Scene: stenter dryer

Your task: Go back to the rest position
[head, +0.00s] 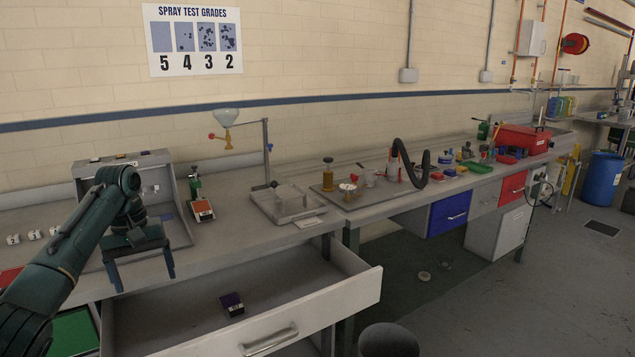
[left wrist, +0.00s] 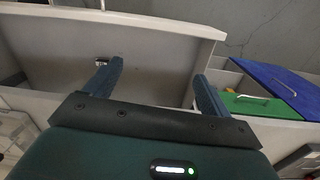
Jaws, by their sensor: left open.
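My left gripper (head: 146,281) is open and empty, with its two blue fingers pointing down at the front edge of the workbench (head: 215,240), above the open drawer (head: 365,290). In the left wrist view the fingers of my left gripper (left wrist: 158,75) are spread apart over the drawer (left wrist: 150,22), with nothing between them. A small dark purple box (head: 231,303) lies in the drawer, apart from the gripper. My right gripper is not in view.
The drawer sticks out in front of the bench. A spray test stand (head: 266,150) with a funnel, a metal tray (head: 287,205) and a grey cabinet-like unit (head: 155,180) stand on the bench. Open floor (head: 540,285) lies to the right.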

